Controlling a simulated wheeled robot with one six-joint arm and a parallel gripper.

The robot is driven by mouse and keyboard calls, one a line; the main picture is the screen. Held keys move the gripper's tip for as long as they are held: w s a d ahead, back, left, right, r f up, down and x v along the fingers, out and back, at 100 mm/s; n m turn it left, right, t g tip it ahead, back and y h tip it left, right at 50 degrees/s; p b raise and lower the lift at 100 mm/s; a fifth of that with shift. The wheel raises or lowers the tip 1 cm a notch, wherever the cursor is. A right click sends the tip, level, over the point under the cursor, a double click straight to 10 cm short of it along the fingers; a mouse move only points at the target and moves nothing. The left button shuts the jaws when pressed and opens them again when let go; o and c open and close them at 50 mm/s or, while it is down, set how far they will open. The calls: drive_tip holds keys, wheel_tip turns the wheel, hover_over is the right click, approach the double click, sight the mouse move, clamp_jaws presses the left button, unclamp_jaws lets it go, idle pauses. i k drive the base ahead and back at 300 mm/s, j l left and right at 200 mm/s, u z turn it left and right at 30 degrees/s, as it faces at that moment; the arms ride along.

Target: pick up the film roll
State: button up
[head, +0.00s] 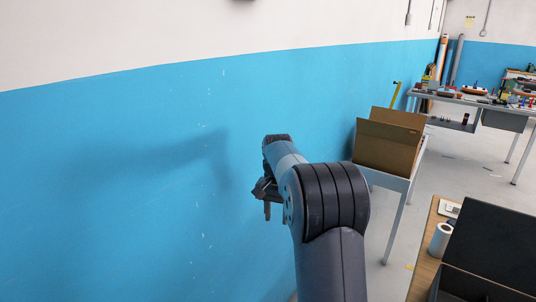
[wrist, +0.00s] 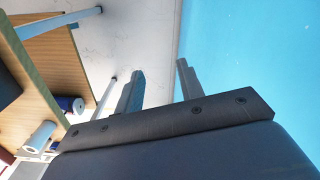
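A white roll (head: 440,240), which looks like the film roll, is on the wooden table (head: 421,262) at the lower right of the head view, beside a black box. In the wrist view a white roll (wrist: 38,138) shows at the lower left, and a second roll with a dark blue end (wrist: 70,104) is close to it. I cannot tell which of these is the one in the head view. My gripper (head: 266,196) is up in front of the blue wall, well left of the table. In the wrist view its fingers (wrist: 159,70) stand apart with nothing between them.
An open black box (head: 492,245) takes up much of the wooden table. A cardboard box (head: 388,142) sits on a grey stand behind it. A cluttered workbench (head: 470,99) is at the far right. The blue wall (head: 120,180) is close on the left.

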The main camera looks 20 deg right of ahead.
sight(439, 242)
drive_tip(key=i+z, duration=0.25)
drive_tip(key=z, duration=0.15)
drive_tip(key=i+z, duration=0.25)
drive_tip(key=z, duration=0.2)
drive_tip(key=i+j+z, duration=0.1)
drive_tip(key=i+z, duration=0.15)
drive_tip(key=z, duration=0.15)
drive_tip(key=i+j+z, duration=0.2)
drive_tip(key=z, duration=0.8)
